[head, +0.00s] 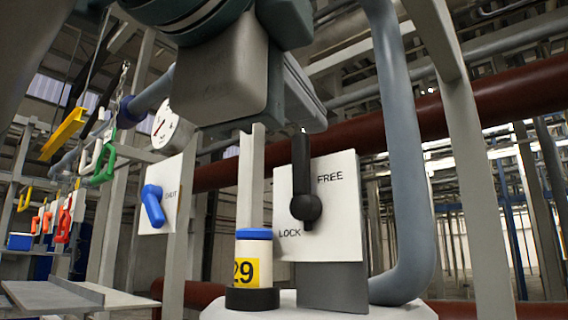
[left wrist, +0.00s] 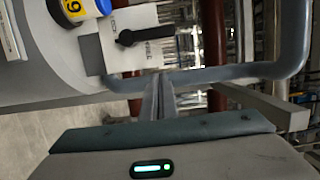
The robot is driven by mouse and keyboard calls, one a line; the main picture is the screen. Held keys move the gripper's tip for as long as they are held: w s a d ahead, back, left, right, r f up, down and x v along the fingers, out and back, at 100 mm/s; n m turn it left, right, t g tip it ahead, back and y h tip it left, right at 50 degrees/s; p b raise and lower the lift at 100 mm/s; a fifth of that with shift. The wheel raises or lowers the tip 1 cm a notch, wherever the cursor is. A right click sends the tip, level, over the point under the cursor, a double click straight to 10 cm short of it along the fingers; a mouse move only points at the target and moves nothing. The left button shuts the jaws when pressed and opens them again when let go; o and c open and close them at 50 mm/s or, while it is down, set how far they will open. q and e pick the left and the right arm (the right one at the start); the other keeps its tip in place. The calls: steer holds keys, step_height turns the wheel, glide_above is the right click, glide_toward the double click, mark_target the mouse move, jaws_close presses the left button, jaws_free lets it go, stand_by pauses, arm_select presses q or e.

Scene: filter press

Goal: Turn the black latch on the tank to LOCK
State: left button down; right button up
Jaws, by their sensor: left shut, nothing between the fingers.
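The black latch (head: 304,180) is mounted on a white plate (head: 340,215) on the tank (head: 400,312). Its handle points straight up from a round pivot, beside the word FREE; LOCK is printed at the plate's lower left. In the left wrist view the latch (left wrist: 145,36) lies sideways. My left gripper (head: 312,117) hangs in from the top, near the latch's upper end. In the left wrist view its fingers (left wrist: 159,82) are together and empty, just off the plate; I cannot tell whether they touch the latch. My right gripper is not in view.
A blue-capped canister (head: 254,260) with a yellow 29 label stands left of the plate. A thick grey pipe (head: 400,150) bends down on the right. A blue valve handle (head: 153,206) and a gauge (head: 166,128) are further left. A dark red pipe (head: 440,112) runs behind.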

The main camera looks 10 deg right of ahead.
mark_target(306, 149)
arm_select(q)
steer(key=w+p, duration=0.2)
steer(key=w, duration=0.1)
steer(key=w+d+p, duration=0.1)
steer(key=w+p, duration=0.2)
steer(key=w, duration=0.1)
steer(key=w+p, duration=0.2)
steer(key=w, duration=0.1)
steer(key=shift+w+d+p, duration=0.4)
steer(key=shift+d, duration=0.2)
steer(key=shift+a, duration=0.2)
steer(key=shift+w+r+n+b, duration=0.1)
steer(key=shift+n+b, duration=0.2)
steer(key=shift+b, duration=0.1)
